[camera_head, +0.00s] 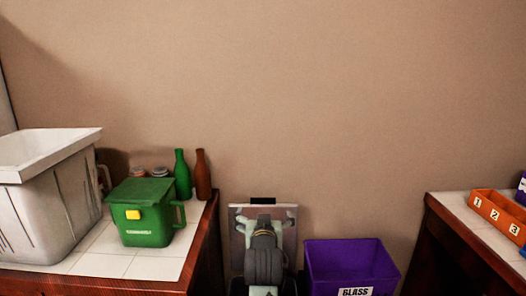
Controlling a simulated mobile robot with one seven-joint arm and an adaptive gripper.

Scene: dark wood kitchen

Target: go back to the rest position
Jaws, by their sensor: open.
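My gripper (264,217) shows at the bottom centre, seen from behind along my arm. Its light finger parts stand apart to the left and right of the dark wrist. It is open, with nothing seen between the fingers. The fingertips are small and partly hidden, so their exact pose is hard to tell. It is in the gap between the two counters, in front of a pale panel (285,247).
A purple bin (350,263) labelled GLASS stands close to my arm's right. The left counter (100,264) holds a white bin (45,205), a green lidded container (145,213) and green and brown bottles. An orange numbered tray (493,213) sits on the right counter.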

